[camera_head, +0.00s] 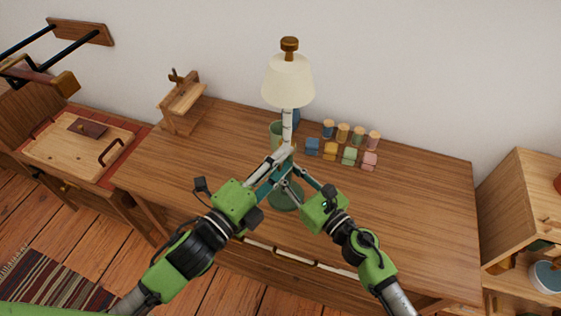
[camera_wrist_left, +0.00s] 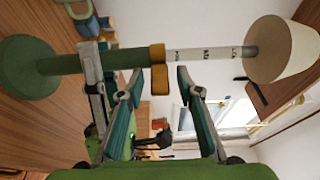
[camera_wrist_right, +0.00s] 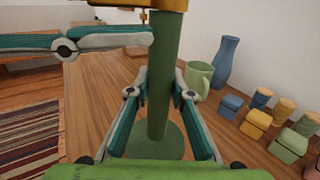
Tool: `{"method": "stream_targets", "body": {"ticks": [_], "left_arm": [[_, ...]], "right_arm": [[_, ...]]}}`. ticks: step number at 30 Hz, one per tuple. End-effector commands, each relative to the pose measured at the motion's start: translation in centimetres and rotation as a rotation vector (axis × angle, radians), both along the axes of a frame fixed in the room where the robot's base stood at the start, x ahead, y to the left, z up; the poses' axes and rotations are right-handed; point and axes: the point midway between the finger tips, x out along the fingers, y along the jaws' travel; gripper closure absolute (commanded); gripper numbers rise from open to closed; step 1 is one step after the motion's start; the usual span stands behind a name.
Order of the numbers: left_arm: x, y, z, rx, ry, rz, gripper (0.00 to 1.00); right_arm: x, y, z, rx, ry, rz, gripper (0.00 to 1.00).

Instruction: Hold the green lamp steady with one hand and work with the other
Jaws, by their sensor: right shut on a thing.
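The green lamp (camera_head: 286,198) stands upright on the wooden desk, with a green base and lower pole, a white upper pole and a cream shade (camera_head: 288,84). My right gripper (camera_wrist_right: 161,82) is shut on the green pole above the base. My left gripper (camera_wrist_left: 138,66) is higher, at the amber collar (camera_wrist_left: 158,56) where green meets white. Its fingers are apart, one to either side of the collar along the pole. The small amber block (camera_wrist_left: 159,80) on the collar lies between them. Contact there cannot be told.
Small coloured blocks (camera_head: 330,152) and jars (camera_head: 343,133) stand right of the lamp. A green mug (camera_wrist_right: 199,78) and blue vase (camera_wrist_right: 226,62) are close behind it. A wooden stand (camera_head: 182,105) is at the back left. The desk's right side (camera_head: 425,210) is clear.

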Motion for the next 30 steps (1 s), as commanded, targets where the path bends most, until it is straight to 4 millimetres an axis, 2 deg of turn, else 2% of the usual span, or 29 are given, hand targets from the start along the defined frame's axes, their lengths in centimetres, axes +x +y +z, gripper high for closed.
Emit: {"method": "stream_targets", "body": {"ticks": [1,4,14,30], "left_arm": [[0.0,0.0,0.0,0.0,0.0,0.0,0.75],[0.0,0.0,0.0,0.0,0.0,0.0,1.0],[-0.1,-0.4,0.0,-0.007,0.001,0.029,1.0],[-0.3,-1.6,0.1,-0.012,0.001,0.262,1.0]], "right_arm": [[0.0,0.0,0.0,0.001,-0.001,-0.001,1.0],[0.0,0.0,0.0,0.001,-0.001,-0.001,1.0],[0.0,0.0,0.0,0.001,-0.001,-0.001,1.0],[0.0,0.0,0.1,0.0,-0.001,0.0,1.0]]}}
